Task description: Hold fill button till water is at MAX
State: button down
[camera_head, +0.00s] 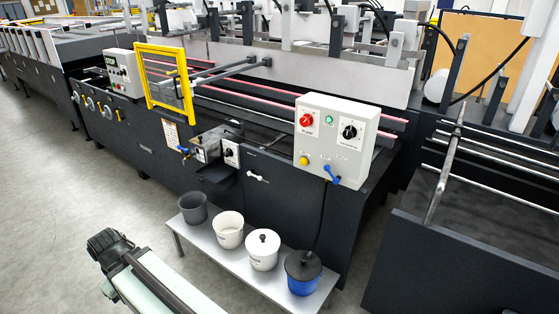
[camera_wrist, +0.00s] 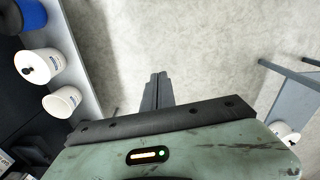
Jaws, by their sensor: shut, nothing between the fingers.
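A light grey control box (camera_head: 336,140) on the machine carries a red knob (camera_head: 306,120), a small green button (camera_head: 329,119), a black rotary knob (camera_head: 350,132), a yellow button (camera_head: 304,160) and a blue lever (camera_head: 332,174). Its labels are too small to read, so I cannot tell which control is the fill button. No water level or MAX mark can be made out. A small metal unit (camera_head: 203,146) with a blue-handled valve sits left of the box. My gripper (camera_wrist: 158,77) is shut and empty over bare floor in the wrist view, away from the controls.
A low grey bench (camera_head: 193,235) in front of the machine holds a grey bucket (camera_head: 192,208), a white bucket (camera_head: 229,230), a lidded white pot (camera_head: 263,250) and a blue pot (camera_head: 303,272). A yellow guard frame (camera_head: 151,88) stands behind. Floor at left is clear.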

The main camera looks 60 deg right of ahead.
jog(key=w+a+r+n+t+y+b, duration=0.1)
jog(key=w+a+r+n+t+y, duration=0.15)
jog(key=w+n+t, duration=0.35)
jog(key=w+a+r+n+t+y+b, duration=0.15)
jog(key=w+r+n, duration=0.25)
jog(key=w, duration=0.5)
jog(key=w+d+r+t+h+b, duration=0.1)
jog(key=w+d+r+t, duration=0.1)
jog(key=d, duration=0.5)
jog(key=w+d+r+t+h, duration=0.1)
jog(key=d+r+t, duration=0.1)
jog(key=d, duration=0.4)
jog(key=w+d+r+t+b, duration=0.1)
jog(key=w+d+r+t, duration=0.15)
jog(key=d, duration=0.45)
jog(key=s+d+m+t+h+b, duration=0.1)
jog(key=s+d+m+h+b, duration=0.25)
jog(key=d, duration=0.95)
jog(key=s+d+m+h+b, duration=0.15)
jog(key=s+d+h, duration=0.45)
jog(key=d, duration=0.8)
jog(key=s+d+f+m+g+h+b, duration=0.1)
jog(key=s+d+m+h, duration=0.1)
jog(key=s+d, duration=0.8)
jog(key=s+d+f+m+g+h+b, duration=0.2)
jog(key=s+d+m, duration=0.2)
jog(key=s+d, duration=0.6)
jog(key=shift+s+d+f+h, duration=0.15)
jog(key=shift+s+f+h, duration=0.1)
jog(key=shift+f+h, duration=0.1)
